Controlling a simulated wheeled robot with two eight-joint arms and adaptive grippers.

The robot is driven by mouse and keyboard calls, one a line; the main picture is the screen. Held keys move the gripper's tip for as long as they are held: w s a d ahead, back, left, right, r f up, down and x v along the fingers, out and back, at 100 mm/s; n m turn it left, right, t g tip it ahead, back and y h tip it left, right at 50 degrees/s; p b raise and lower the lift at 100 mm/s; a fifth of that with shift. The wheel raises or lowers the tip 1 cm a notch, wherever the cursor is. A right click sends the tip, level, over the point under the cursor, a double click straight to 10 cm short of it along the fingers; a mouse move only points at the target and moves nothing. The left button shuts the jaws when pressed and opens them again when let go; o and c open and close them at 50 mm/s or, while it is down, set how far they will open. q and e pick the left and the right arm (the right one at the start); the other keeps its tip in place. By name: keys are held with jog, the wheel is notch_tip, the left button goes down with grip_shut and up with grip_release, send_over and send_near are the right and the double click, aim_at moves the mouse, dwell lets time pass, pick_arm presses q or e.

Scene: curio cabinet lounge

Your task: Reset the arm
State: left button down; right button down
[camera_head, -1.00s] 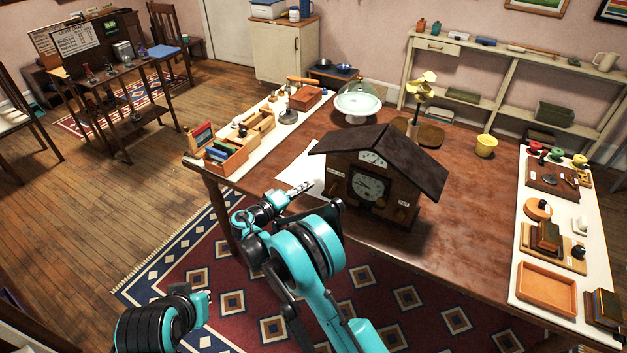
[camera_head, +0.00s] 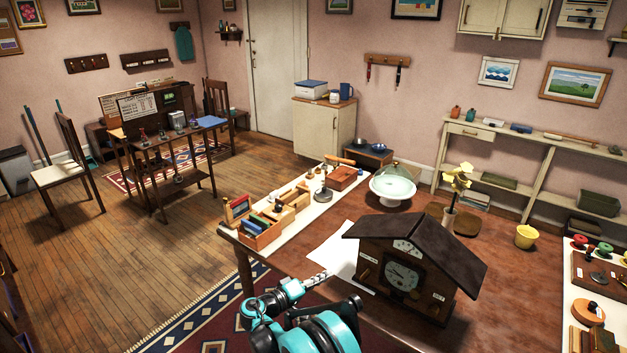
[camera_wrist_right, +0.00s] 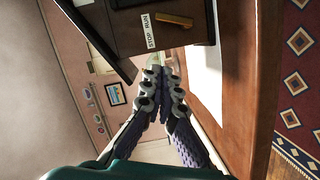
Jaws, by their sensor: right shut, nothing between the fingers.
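My right gripper (camera_head: 318,279) is shut and empty in the head view, above the near left edge of the wooden table (camera_head: 400,323). It is in front and to the left of the house-shaped clock (camera_head: 403,272), apart from it as far as I can tell. In the right wrist view my right gripper (camera_wrist_right: 162,78) has its fingers together with nothing between them. The clock's side (camera_wrist_right: 125,22) shows there with a STOP RUN label and a small lever (camera_wrist_right: 174,20). My left gripper is out of view.
A white paper (camera_head: 336,254) lies left of the clock. A strip with wooden boxes (camera_head: 262,232) runs along the table's left side. A glass-domed stand (camera_head: 393,188), a flower vase (camera_head: 449,220) and a yellow pot (camera_head: 526,237) stand behind.

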jog(key=s+d+r+g+y, duration=0.4)
jog(key=s+d+r+y, duration=0.2)
jog(key=s+d+r, duration=0.7)
jog(key=s+f+m+y, duration=0.3)
jog(key=s+y, duration=0.4)
jog(key=s, duration=1.4)
jog(key=shift+s+f+t, duration=0.25)
jog(key=shift+f+t, duration=0.15)
jog(key=shift+f, duration=0.25)
